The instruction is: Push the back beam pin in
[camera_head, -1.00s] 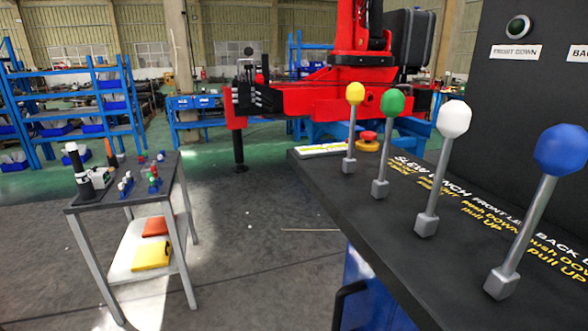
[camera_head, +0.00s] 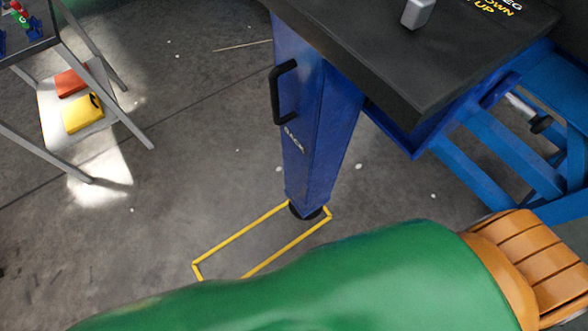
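A blue leg marked BACK (camera_head: 325,130) stands under the dark control panel in the middle of the view, its foot on the floor. A black handle (camera_head: 277,95) is fixed on its left face. I cannot make out a beam pin for certain. Neither of my grippers is in view.
The dark control panel (camera_head: 420,60) spans the top right, above a blue frame (camera_head: 490,150). A yellow outline (camera_head: 240,236) is on the floor near the foot. A large green rounded shape (camera_head: 330,280) with an orange slatted part (camera_head: 535,260) fills the bottom. A shelved table (camera_head: 75,125) stands left.

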